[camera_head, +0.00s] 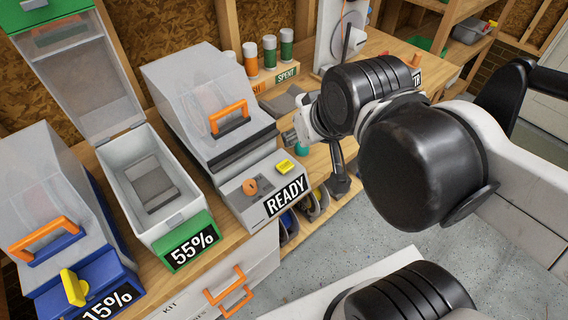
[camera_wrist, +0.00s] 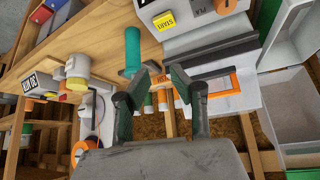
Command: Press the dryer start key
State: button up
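The dryer is the grey unit (camera_head: 246,146) with an orange handle and a READY sign. Its yellow start key (camera_head: 285,167) sits on the front panel beside an orange knob (camera_head: 250,187). In the wrist view the key (camera_wrist: 164,20) reads START and lies near the top edge, beyond my fingertips. My gripper (camera_wrist: 162,72) has its two dark fingers angled inward with a gap between the tips. It is empty and apart from the key. In the head view my arm largely hides the gripper, on the right of the dryer.
A teal cylindrical object (camera_wrist: 132,50) stands close beside the left fingertip. A printer-like machine (camera_head: 345,32) stands at the back.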

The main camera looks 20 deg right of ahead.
grip_shut()
dwell(1.1)
